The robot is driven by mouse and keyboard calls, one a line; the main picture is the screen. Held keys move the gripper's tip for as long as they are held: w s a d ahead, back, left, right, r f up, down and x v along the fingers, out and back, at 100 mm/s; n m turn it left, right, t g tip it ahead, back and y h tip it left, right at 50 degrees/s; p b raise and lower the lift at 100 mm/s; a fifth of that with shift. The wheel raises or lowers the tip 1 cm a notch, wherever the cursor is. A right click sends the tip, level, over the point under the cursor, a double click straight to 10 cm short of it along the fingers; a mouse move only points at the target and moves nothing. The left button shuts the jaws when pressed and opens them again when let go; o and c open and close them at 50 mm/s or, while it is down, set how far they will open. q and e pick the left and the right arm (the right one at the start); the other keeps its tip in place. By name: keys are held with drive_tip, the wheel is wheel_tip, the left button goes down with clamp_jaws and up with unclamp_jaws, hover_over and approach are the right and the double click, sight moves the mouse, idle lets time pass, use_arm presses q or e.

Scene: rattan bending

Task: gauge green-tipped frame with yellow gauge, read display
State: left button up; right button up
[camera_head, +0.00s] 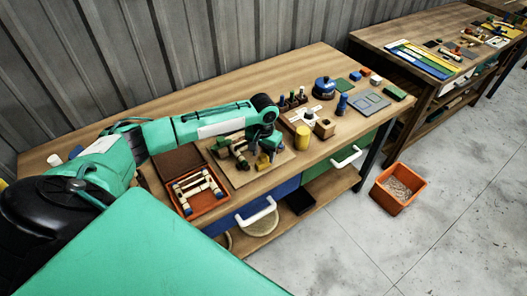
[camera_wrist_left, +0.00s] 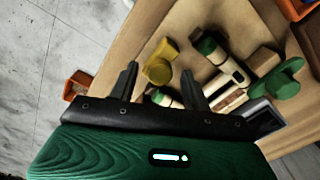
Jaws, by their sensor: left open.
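My left gripper (camera_head: 268,146) is above the wooden board (camera_head: 282,158) on the bench, pointing down. In the left wrist view its two fingers (camera_wrist_left: 160,78) are apart. A yellow piece (camera_wrist_left: 160,65), probably the gauge, lies just beyond and between the fingertips; it also shows in the head view (camera_head: 263,161). Cream, green-tipped frame parts (camera_wrist_left: 224,62) lie right of it, and one green-tipped part (camera_wrist_left: 164,98) is partly hidden behind the gripper body. A dark-edged grey device (camera_wrist_left: 262,114), possibly the display, is at the right; no reading is legible. My right gripper is not in view.
An open orange box (camera_head: 205,208) with cream pieces stands left of the board. An orange bin (camera_head: 380,205) is on the floor.

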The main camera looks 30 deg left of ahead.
use_arm(q)
drive_tip(key=shift+c, duration=0.9)
clamp_jaws()
drive_tip(key=shift+a, duration=0.25)
drive_tip(key=w+a, duration=0.1)
drive_tip(key=a, duration=0.1)
drive_tip(key=w+a, duration=0.1)
drive_tip(key=a, duration=0.1)
drive_tip(key=w+a+p, duration=0.1)
drive_tip(key=a, duration=0.1)
drive_tip(key=shift+a, duration=0.3)
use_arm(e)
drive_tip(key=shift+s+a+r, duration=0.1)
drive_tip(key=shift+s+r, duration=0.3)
use_arm(q)
drive_tip(key=shift+o, duration=0.9)
unclamp_jaws()
